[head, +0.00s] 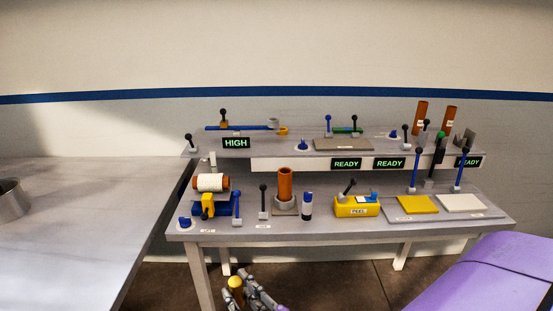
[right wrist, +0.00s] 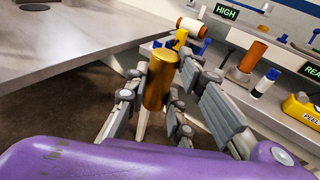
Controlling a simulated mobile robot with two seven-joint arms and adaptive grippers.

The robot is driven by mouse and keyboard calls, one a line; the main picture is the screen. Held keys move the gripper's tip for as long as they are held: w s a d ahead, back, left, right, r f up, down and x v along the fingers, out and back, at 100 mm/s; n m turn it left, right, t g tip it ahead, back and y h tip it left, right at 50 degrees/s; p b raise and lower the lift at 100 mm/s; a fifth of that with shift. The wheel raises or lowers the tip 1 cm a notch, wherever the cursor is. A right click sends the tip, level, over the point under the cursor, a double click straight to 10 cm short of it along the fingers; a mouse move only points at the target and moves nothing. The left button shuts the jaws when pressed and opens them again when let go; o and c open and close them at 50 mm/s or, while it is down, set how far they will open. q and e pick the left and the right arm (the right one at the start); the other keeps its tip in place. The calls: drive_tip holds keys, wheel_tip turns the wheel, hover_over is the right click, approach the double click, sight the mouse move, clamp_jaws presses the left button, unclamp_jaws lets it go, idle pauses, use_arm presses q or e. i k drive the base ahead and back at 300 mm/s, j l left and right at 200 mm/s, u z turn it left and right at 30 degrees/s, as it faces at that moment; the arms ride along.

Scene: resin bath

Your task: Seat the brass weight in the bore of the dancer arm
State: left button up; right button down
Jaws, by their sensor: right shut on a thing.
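The brass weight (head: 236,286) is a gold cylinder low in the head view, in front of the bench. My right gripper (head: 243,289) is shut on it, and the right wrist view shows the weight (right wrist: 157,88) upright between the fingers (right wrist: 163,78). The dancer arm (head: 240,128) appears to be the long blue bar on the raised back shelf, with a grey cup (head: 272,124) and a yellow end piece (head: 282,131) at its right. Which of these holds the bore is too small to tell. The weight is well below and apart from it. My left gripper is out of view.
The bench (head: 340,228) carries a roll stand (head: 211,183), a brown tube (head: 285,184), a yellow PEEL box (head: 357,206) and several levers. A HIGH sign (head: 236,143) fronts the shelf. A grey table (head: 80,220) stands left. Floor in front of the bench is open.

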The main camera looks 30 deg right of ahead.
sight(273, 126)
drive_tip(key=i+l, duration=0.75)
drive_tip(key=i, duration=0.05)
